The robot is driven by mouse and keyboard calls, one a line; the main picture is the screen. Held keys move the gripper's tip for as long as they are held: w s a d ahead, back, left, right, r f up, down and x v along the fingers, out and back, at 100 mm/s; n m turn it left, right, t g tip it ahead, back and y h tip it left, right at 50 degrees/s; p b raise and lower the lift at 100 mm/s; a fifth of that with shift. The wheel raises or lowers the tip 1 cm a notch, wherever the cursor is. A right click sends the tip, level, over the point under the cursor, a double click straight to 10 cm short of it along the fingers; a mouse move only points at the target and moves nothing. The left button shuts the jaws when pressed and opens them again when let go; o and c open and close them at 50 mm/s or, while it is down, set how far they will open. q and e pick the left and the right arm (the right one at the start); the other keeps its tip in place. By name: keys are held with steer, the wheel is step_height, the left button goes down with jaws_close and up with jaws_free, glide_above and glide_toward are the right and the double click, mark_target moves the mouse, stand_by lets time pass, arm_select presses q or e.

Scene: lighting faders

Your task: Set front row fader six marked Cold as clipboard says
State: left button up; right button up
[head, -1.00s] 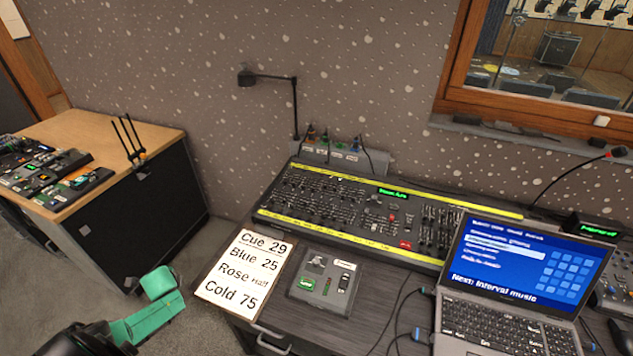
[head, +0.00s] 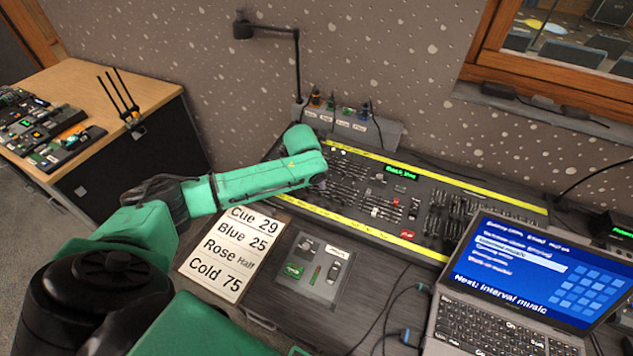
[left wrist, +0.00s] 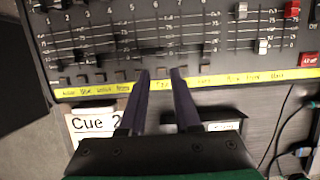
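The lighting desk (head: 350,215) has rows of faders and a yellow label strip along its front edge. The clipboard sheet (head: 219,250) reads Cue 29, Blue 25, Rose Half, Cold 75. My left gripper (left wrist: 160,73) is over the desk's front row. In the left wrist view its two dark fingers are apart with a gap between them, their tips at the low ends of the fader slots around number six. The front row caps there sit low. The fingers cover part of the yellow strip (left wrist: 100,90), and I cannot read Cold on it. My right gripper is not in view.
A laptop (head: 520,270) stands right of the desk, with cables beside it. A small grey panel (head: 315,268) lies in front of the desk. A lamp (head: 298,65) stands behind.

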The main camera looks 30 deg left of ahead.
mark_target(321, 192)
arm_select(q)
steer(key=b+x, duration=0.4)
steer(key=x, duration=0.2)
steer(key=shift+w+f, duration=0.1)
steer(key=shift+w+f+b, duration=0.15)
steer(key=shift+f+b, duration=0.2)
steer(key=shift+b, duration=0.1)
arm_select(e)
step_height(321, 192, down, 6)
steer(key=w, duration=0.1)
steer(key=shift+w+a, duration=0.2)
arm_select(q)
jaws_close()
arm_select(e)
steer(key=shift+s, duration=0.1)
arm_select(q)
steer(key=shift+w, duration=0.1)
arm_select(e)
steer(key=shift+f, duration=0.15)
arm_select(q)
steer(key=shift+w+a+r+b, duration=0.1)
steer(key=shift+w+r+b, duration=0.05)
steer(key=shift+w+b, duration=1.75)
jaws_free()
steer(key=shift+w+p, duration=0.25)
steer(key=shift+p, duration=0.1)
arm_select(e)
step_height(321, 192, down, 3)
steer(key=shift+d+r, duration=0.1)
